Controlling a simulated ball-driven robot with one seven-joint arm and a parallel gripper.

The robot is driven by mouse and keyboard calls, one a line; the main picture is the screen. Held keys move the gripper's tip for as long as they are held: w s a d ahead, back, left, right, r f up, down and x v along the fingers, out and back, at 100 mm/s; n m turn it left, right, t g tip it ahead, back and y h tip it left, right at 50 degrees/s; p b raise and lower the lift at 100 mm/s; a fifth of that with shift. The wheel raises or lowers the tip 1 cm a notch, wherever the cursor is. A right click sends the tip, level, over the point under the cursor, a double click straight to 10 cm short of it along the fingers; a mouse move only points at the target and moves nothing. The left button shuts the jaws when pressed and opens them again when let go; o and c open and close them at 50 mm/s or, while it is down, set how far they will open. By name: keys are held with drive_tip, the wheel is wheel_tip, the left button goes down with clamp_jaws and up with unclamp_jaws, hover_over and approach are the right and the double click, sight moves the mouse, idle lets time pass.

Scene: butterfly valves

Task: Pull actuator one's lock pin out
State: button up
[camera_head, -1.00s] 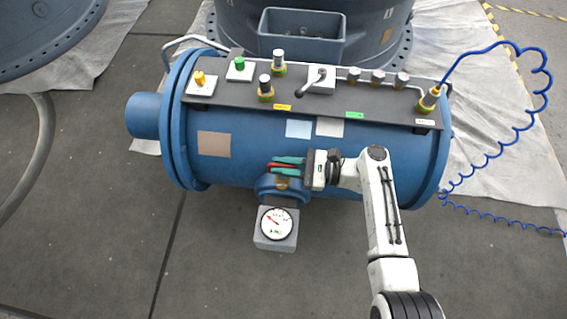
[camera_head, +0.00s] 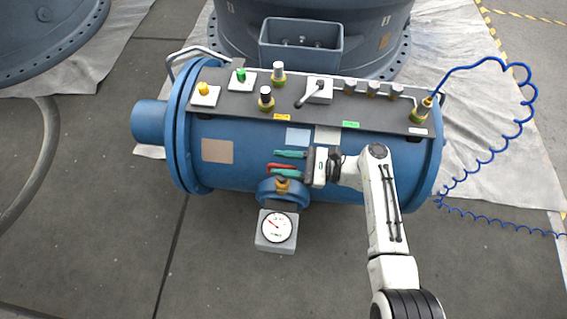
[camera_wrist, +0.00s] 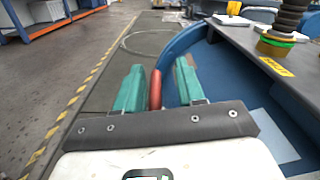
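My gripper (camera_head: 291,164) is open in front of the blue cylindrical tank (camera_head: 350,165). A red bar-shaped handle (camera_head: 280,167) lies between its green fingers, above a brass fitting (camera_head: 283,184). In the wrist view the red handle (camera_wrist: 155,90) stands close to the left finger, with a gap to the right finger. I cannot tell whether they touch. No part is clearly marked as actuator one's lock pin. The dark panel (camera_head: 215,112) on the tank carries a yellow knob (camera_head: 203,90), a green knob (camera_head: 241,75), two ringed plungers (camera_head: 266,98) (camera_head: 278,74) and a grey lever (camera_head: 312,95).
A dial gauge (camera_head: 277,227) sits below the brass fitting. Several small grey knobs (camera_head: 373,88) and a connector (camera_head: 421,108) with a coiled blue hose (camera_head: 524,120) are at the panel's right. A silver rail runs behind the panel.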

drive_tip(key=shift+s+d+f, duration=0.1)
drive_tip(key=shift+f, duration=0.05)
drive_tip(key=d, duration=1)
drive_tip(key=shift+s+d, duration=0.15)
drive_tip(key=shift+d, duration=0.15)
